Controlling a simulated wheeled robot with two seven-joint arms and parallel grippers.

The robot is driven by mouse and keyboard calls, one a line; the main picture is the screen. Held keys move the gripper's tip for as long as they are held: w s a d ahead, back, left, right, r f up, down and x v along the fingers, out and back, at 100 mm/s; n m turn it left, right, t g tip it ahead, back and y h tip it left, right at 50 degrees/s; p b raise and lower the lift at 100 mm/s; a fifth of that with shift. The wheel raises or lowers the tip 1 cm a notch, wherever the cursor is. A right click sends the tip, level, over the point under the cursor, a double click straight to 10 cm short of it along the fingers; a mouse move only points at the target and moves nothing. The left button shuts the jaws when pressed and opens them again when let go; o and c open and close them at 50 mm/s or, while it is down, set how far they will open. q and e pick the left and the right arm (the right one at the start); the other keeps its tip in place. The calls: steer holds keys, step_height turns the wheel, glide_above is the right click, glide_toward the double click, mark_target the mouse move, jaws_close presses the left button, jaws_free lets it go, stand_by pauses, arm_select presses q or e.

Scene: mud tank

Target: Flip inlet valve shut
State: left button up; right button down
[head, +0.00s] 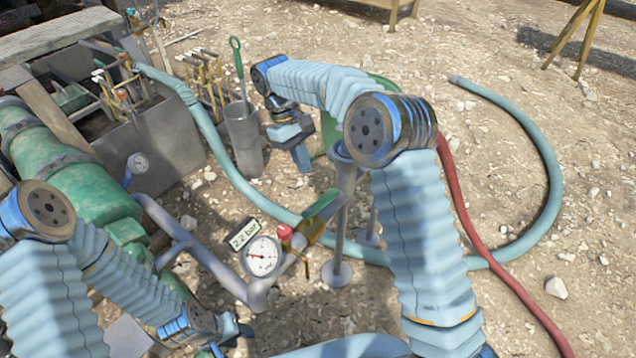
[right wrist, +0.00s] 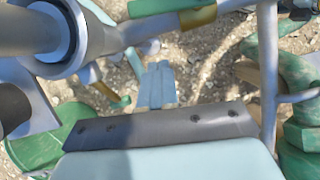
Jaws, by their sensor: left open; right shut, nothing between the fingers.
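A valve with a green lever (head: 322,205) and a brass body sits on the grey pipe beside a dial gauge (head: 262,256). A red knob (head: 285,232) is next to it. A label saying which valve is the inlet does not show. In the right wrist view a green lever (right wrist: 150,7) with a brass part crosses the top edge. My right gripper (head: 303,160) is shut and empty, pointing down above and behind the green lever, apart from it. Its closed fingers (right wrist: 158,85) show in the right wrist view. My left gripper (head: 228,335) is open, low at the front, partly cut off.
A tag reading 2.2 bar (head: 243,234) stands by the gauge. A metal cup (head: 243,138) holds a green-handled tool. A blue hose (head: 545,150) and a red hose (head: 462,215) lie on gravel. Green pipework (head: 85,180) fills the left. Open ground is at the upper right.

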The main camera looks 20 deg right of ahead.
mark_target(326, 195)
steer(key=shift+s+d+f, duration=0.4)
steer(key=shift+s+f, duration=0.05)
steer(key=shift+s, duration=0.3)
steer(key=shift+s+d+f, duration=0.45)
steer(key=shift+s+f, duration=0.05)
steer(key=shift+s, duration=0.3)
steer(key=shift+s+d+f, duration=0.4)
steer(key=shift+s+f, duration=0.05)
steer(key=shift+s, duration=0.3)
steer(key=shift+s+d+r+p, duration=0.1)
steer(key=shift+s+d+p, duration=0.2)
steer(key=shift+d, duration=0.15)
steer(key=shift+w, duration=0.1)
